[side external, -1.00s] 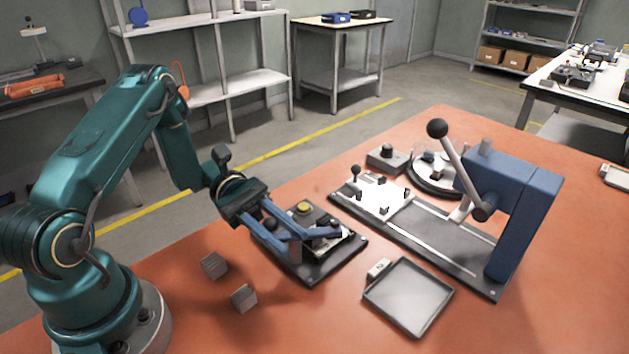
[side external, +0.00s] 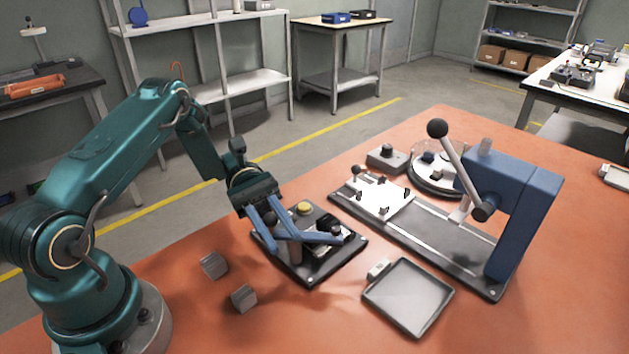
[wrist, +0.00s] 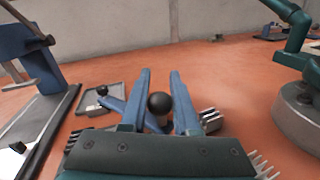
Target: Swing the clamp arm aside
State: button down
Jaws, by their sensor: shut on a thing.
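The clamp arm (side external: 312,238) is a blue bar above a dark fixture plate (side external: 305,277). Its far end carries a dark tip at the right, over or beside the fixture's pale part. A black ball knob (wrist: 160,103) stands at its near end. My gripper (side external: 275,235) reaches down at the fixture's left side, with its blue fingers on either side of the knob. In the wrist view my gripper (wrist: 160,78) is shut on the knob, and the clamp arm (wrist: 113,104) runs off to the left. The exact contact is partly hidden.
A yellow button (side external: 304,208) sits at the fixture's back. Two grey blocks (side external: 214,265) (side external: 244,298) lie in front at left. A grey tray (side external: 408,297) lies to the right. A blue press (side external: 522,205) with a ball-ended lever stands beyond. Orange table is clear at the front.

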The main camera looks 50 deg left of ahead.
jog(key=shift+a+m+g+y, duration=0.2)
jog(key=shift+m+g+y, duration=0.2)
jog(key=shift+m+g, duration=0.4)
jog(key=shift+a+m+g+y, duration=0.15)
jog(key=shift+m+g+y, duration=0.3)
jog(key=shift+g, duration=0.65)
jog(key=c, duration=0.7)
grip_release()
jog(key=shift+o, duration=0.2)
